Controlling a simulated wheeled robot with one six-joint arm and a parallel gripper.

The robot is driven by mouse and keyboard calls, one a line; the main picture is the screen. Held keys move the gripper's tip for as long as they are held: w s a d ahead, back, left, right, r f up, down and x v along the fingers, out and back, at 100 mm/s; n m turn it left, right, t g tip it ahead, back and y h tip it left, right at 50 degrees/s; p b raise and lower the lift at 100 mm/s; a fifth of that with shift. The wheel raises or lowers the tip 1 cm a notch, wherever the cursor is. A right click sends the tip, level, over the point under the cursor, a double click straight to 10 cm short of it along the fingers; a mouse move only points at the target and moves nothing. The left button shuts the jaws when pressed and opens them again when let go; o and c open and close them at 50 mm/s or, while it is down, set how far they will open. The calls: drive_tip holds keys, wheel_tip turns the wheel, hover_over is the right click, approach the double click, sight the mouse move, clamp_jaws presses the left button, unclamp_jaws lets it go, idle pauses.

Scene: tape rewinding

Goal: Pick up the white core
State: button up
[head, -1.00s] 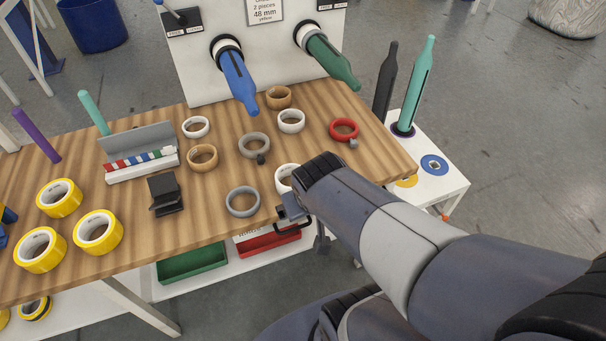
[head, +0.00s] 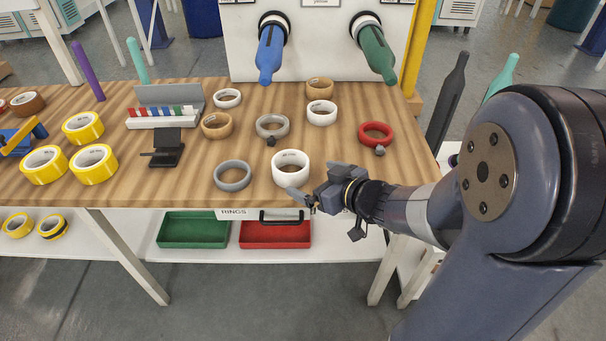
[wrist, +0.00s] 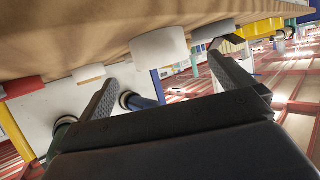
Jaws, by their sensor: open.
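Three white cores show in the head view. The nearest and widest, a white core (head: 291,170), stands at the table's front edge. Another white core (head: 321,114) lies behind it to the right, and a thinner one (head: 228,99) at the back left. My gripper (head: 303,201) is open and empty, just in front of the nearest white core and low by the table edge. In the wrist view, which is upside down, that white core (wrist: 160,48) shows ahead between the spread fingers of my gripper (wrist: 163,72), apart from them.
A grey ring (head: 232,176) lies left of the nearest white core. A red ring (head: 376,135), a grey ring (head: 272,126) and tan rings (head: 217,125) lie farther back. Blue (head: 270,55) and green (head: 378,53) spindles overhang the back.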

sight(281, 165)
drive_tip(key=b+x, duration=0.2)
drive_tip(key=x, duration=0.8)
drive_tip(key=shift+w+b, duration=0.15)
drive_tip(key=shift+b, duration=0.2)
drive_tip(key=shift+d, duration=0.1)
drive_tip(key=shift+c, duration=0.4)
drive_tip(key=c, duration=0.9)
drive_tip(key=shift+o, duration=0.2)
